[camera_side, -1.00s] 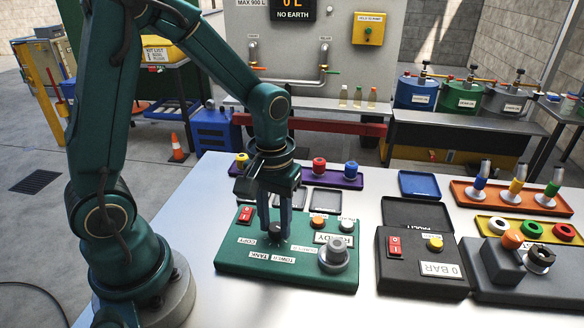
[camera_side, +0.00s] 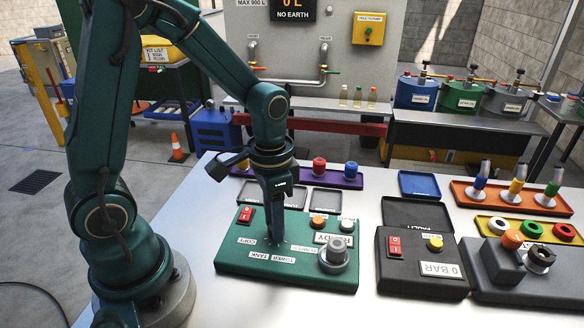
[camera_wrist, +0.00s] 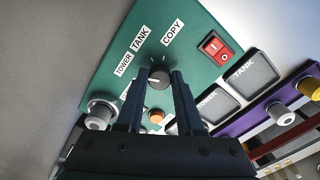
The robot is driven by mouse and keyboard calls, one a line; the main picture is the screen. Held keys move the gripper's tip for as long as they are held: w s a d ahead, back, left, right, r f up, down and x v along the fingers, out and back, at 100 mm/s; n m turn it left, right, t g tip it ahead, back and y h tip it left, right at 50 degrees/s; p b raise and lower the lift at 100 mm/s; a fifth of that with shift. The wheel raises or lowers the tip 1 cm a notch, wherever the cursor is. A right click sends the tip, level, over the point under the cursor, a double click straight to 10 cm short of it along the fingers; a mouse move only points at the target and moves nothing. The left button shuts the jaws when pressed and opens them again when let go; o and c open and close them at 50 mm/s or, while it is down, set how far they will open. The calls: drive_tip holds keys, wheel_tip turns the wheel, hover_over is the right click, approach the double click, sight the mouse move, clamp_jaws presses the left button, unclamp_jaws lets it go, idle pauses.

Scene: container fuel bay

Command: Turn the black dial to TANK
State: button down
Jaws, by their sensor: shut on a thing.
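The black dial (camera_wrist: 158,78) sits on the green panel (camera_wrist: 195,40), between my two fingertips in the wrist view. A small pale mark shows on the dial, but I cannot tell surely which label it points to. The TANK label (camera_wrist: 141,39) lies beyond the dial, between the TOWER label (camera_wrist: 124,64) and the COPY label (camera_wrist: 173,32). My gripper (camera_wrist: 160,75) is shut on the dial. In the side view my gripper (camera_side: 275,238) points straight down at the green panel (camera_side: 235,262), and its fingers hide the dial.
The green panel also carries a red switch (camera_side: 245,214), a grey knob (camera_side: 335,257) and an orange button (camera_wrist: 156,117). A black box with a 0 BAR label (camera_side: 440,268) stands to the right. A purple tray (camera_side: 345,180) lies behind the panel.

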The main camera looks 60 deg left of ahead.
drive_tip(key=m, duration=0.4)
drive_tip(key=shift+a+m, duration=0.1)
drive_tip(key=shift+m, duration=2.5)
drive_tip(key=c, duration=0.5)
unclamp_jaws()
drive_tip(key=shift+c, duration=0.2)
drive_tip(key=shift+r, duration=2.6)
drive_tip(key=shift+w, duration=0.1)
